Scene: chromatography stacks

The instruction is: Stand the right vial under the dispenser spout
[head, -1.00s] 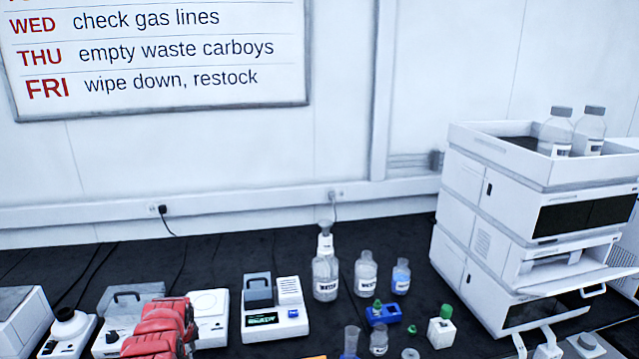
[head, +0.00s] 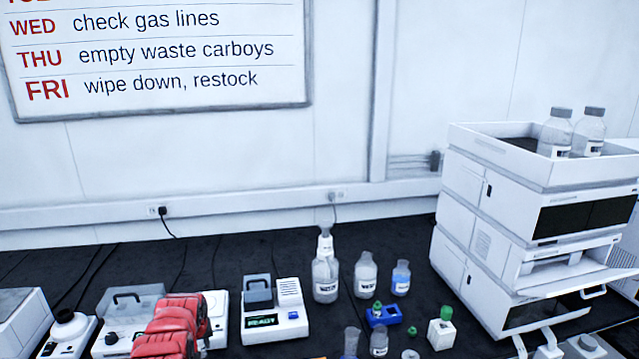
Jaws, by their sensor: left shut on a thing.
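My left gripper (head: 172,328) shows as a red padded shape at the lower left, in front of white bench devices. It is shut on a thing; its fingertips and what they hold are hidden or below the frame. A small green-capped vial (head: 377,307) stands in a blue rack (head: 384,317). A second green cap (head: 446,312) tops a white block (head: 440,334) to its right. A bottle with a white pump-like top (head: 325,280) stands behind; I cannot tell whether it is the dispenser, and no spout shows clearly. My right gripper is out of view.
A device with a green-lit screen (head: 262,322) stands right of my left gripper. Labelled bottles (head: 366,275) stand behind the rack. Small glassware (head: 379,343) crowds the bottom edge. A tall white instrument stack (head: 470,215) fills the right.

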